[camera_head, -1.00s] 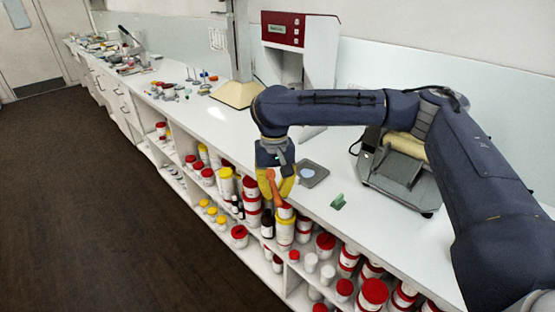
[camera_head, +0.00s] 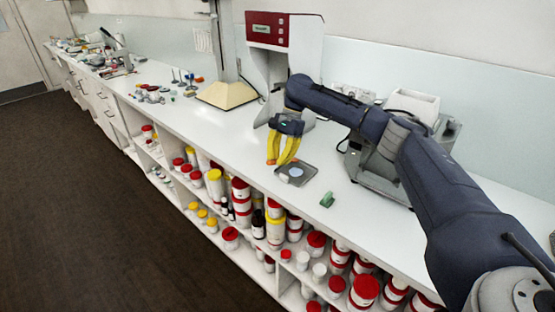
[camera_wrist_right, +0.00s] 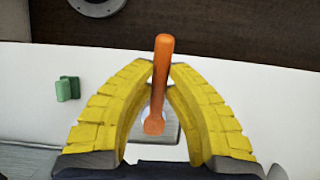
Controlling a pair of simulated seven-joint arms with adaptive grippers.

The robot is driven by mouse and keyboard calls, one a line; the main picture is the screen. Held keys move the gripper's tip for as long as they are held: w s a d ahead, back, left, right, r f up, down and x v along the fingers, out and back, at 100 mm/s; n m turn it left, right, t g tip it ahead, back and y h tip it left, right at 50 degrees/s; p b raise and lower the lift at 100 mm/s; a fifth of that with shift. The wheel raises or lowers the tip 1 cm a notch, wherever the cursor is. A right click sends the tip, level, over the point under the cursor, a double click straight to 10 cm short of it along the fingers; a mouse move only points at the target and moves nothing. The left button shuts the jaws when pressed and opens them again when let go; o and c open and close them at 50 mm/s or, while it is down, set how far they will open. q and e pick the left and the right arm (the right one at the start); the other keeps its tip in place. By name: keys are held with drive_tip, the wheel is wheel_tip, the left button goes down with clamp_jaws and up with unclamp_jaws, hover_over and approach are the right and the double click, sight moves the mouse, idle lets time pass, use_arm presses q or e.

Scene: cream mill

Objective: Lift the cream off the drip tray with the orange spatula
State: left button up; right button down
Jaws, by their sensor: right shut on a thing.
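My right gripper (camera_head: 281,163) has yellow fingers and stands just left of the drip tray in the head view. It is shut on the orange spatula, whose handle (camera_wrist_right: 160,75) shows between the fingertips (camera_wrist_right: 160,68) in the wrist view. In the head view the spatula is mostly hidden by the fingers. The grey square drip tray (camera_head: 306,180) lies on the counter, with a pale round patch, seemingly the cream (camera_head: 296,172), on it. In the wrist view the tray (camera_wrist_right: 174,133) is partly behind the spatula. Contact between spatula and cream cannot be told. My left gripper is out of view.
A green block (camera_head: 327,199) lies on the counter right of the tray. A red and white machine (camera_head: 265,35) stands behind, and a grey device (camera_head: 370,172) stands to the right. Jars (camera_head: 276,230) fill the shelves below the counter's front edge.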

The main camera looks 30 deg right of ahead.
drive_tip(key=shift+f, duration=2.35)
drive_tip(key=shift+f, duration=0.35)
idle(0.5)
drive_tip(key=shift+r, duration=0.1)
drive_tip(key=shift+r, duration=2.95)
drive_tip(key=shift+a+r+n, duration=0.1)
drive_tip(key=shift+a+n, duration=0.35)
drive_tip(key=shift+n, duration=0.05)
drive_tip(key=s+a+f+n+g+h, duration=0.1)
drive_tip(key=s+a+f+n+h, duration=0.1)
drive_tip(key=s+a+n, duration=0.4)
drive_tip(key=s+a+f+n+g+h, duration=0.2)
drive_tip(key=s+a+n, duration=0.4)
drive_tip(key=s, duration=1)
drive_tip(key=shift+s+a+f+n+h, duration=0.3)
drive_tip(key=shift+s+a+f+n, duration=0.1)
drive_tip(key=shift+a, duration=0.25)
